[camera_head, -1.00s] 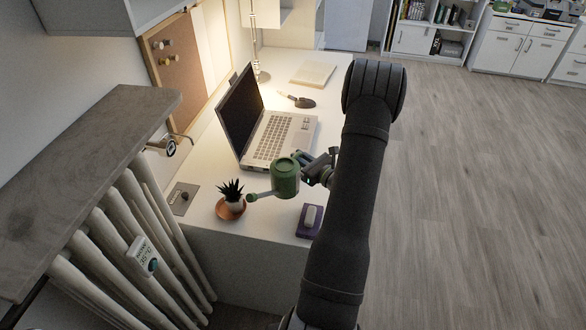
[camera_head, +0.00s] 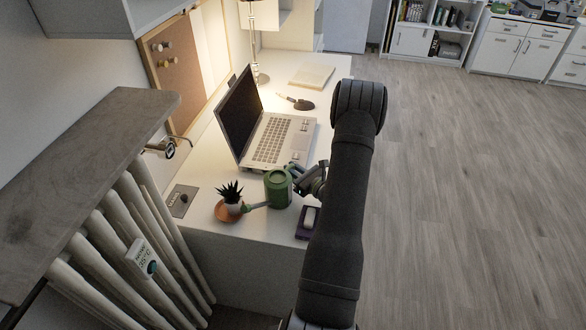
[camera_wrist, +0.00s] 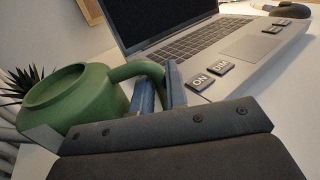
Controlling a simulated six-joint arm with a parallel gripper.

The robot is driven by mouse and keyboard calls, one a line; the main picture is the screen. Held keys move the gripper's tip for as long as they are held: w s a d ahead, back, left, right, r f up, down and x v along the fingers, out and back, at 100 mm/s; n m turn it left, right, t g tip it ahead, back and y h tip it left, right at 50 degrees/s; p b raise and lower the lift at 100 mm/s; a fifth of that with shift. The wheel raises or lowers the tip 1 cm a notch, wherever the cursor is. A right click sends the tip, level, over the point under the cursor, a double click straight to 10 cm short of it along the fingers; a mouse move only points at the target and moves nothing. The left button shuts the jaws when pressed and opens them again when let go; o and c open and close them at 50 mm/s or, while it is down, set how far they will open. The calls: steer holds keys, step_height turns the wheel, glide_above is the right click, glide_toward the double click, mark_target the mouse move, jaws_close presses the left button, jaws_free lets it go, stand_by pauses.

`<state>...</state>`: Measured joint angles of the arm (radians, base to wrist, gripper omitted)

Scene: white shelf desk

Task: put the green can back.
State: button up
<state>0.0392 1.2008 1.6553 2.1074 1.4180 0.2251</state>
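The green can (camera_head: 278,190) is a watering can, upright at the front part of the desk, with its spout pointing left toward the potted plant (camera_head: 231,196). I cannot tell whether its base touches the desk. My gripper (camera_head: 297,178) is at the can's right side. In the wrist view the can (camera_wrist: 75,100) shows its open top, and its handle curves down between the blue fingers of my gripper (camera_wrist: 160,85), which look shut on it. The lower part of the handle is hidden.
An open laptop (camera_head: 270,135) stands just behind the can. A purple pad (camera_head: 303,231) with a white block lies right of the can, partly behind my arm.

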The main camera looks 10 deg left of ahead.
steer(key=o, duration=0.4)
steer(key=v, duration=1.2)
steer(key=shift+r, duration=0.15)
steer(key=x, duration=1.2)
